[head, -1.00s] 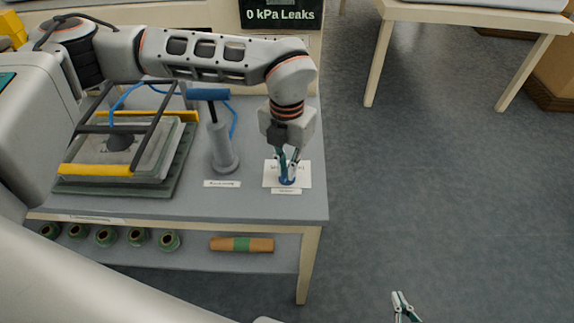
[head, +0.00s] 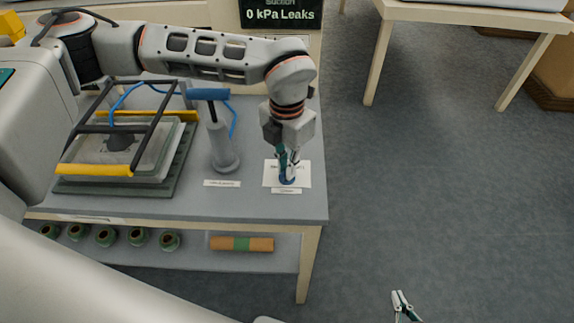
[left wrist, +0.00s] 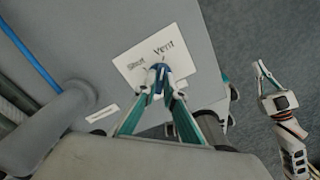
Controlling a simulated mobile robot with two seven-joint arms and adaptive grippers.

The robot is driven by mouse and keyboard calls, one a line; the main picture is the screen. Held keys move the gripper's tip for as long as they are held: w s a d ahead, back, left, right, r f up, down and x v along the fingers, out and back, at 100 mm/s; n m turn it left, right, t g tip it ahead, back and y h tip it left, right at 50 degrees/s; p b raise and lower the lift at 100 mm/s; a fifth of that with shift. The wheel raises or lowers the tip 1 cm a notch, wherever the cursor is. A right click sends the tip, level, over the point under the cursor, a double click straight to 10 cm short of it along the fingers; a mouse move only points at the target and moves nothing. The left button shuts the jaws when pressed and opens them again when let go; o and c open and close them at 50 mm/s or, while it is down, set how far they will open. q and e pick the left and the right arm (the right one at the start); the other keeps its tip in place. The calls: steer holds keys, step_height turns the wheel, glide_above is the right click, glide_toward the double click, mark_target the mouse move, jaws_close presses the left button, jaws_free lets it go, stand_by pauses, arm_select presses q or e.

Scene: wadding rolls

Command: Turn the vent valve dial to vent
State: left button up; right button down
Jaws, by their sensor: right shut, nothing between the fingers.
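The blue vent valve dial (head: 287,181) sits on a white card (head: 303,174) at the right front of the table. In the left wrist view the dial (left wrist: 160,74) lies below the printed words Shut, on the left, and Vent, on the right. My left gripper (head: 288,175) points down at the dial, its two fingers closed on either side of it. The fingers hide part of the dial, and I cannot tell where its pointer aims. My right gripper (head: 400,300) is shut and empty over the floor, and it also shows in the left wrist view (left wrist: 262,72).
A grey hand pump (head: 221,145) with a blue handle stands left of the dial. Further left is a frame with yellow bars (head: 95,170) over a tray. A blue hose (head: 233,120) runs behind the pump. Green rolls (head: 138,237) lie on the lower shelf.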

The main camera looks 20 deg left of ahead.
arm_select(q)
steer(key=o, duration=0.4)
step_height(320, 180, up, 12)
steer(key=shift+r, duration=0.1)
stand_by(0.4)
stand_by(0.4)
